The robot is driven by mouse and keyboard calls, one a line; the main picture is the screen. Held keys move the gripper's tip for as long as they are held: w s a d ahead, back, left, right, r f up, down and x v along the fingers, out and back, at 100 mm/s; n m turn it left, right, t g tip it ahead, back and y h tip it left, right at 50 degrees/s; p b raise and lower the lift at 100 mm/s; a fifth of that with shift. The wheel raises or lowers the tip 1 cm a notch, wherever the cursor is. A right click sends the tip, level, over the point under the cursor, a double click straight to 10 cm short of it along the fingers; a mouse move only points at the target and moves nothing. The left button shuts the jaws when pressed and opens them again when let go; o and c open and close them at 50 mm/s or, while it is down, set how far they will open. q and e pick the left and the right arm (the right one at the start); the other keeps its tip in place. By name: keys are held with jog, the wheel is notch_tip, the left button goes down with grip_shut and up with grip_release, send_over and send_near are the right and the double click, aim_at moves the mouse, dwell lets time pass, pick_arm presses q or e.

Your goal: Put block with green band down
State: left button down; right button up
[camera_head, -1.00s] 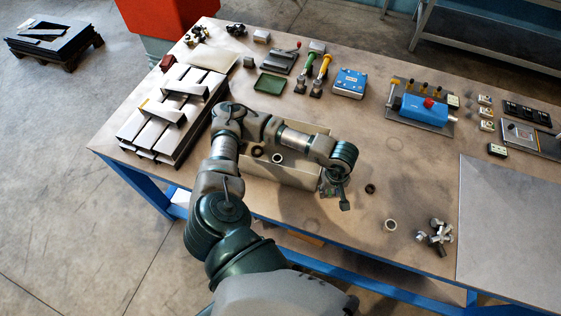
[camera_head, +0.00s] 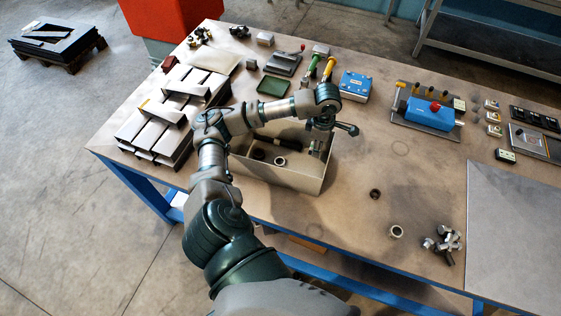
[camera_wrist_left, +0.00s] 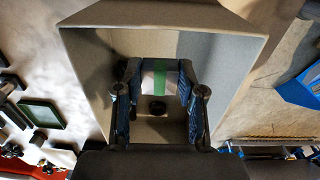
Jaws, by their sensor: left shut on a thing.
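In the left wrist view the block with the green band (camera_wrist_left: 160,74), pale with a green stripe, sits between the two fingers of my left gripper (camera_wrist_left: 160,88). The gripper is shut on it, over the open grey bin (camera_wrist_left: 220,62). In the head view my left gripper (camera_head: 317,148) points down at the right end of the bin (camera_head: 275,181). The block is hard to make out there. I cannot tell whether it touches the bin floor. My right gripper is not in view.
Dark rings (camera_head: 280,161) lie in the bin. A dark ring (camera_head: 375,194), a pale ring (camera_head: 396,232) and a metal knob cluster (camera_head: 443,243) lie on the table to the right. Stacked metal parts (camera_head: 165,125) stand left. Table right of the bin is mostly clear.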

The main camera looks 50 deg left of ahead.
pick_arm(q)
send_over(314, 170)
notch_tip(314, 170, down, 8)
jog(key=shift+r+p, duration=0.1)
jog(key=shift+p, duration=0.25)
notch_tip(314, 170, down, 4)
jog(key=shift+r, duration=0.1)
jog(key=c, duration=0.7)
grip_release()
notch_tip(314, 170, up, 12)
jog(key=shift+r+b, duration=0.1)
jog(key=shift+b, duration=0.55)
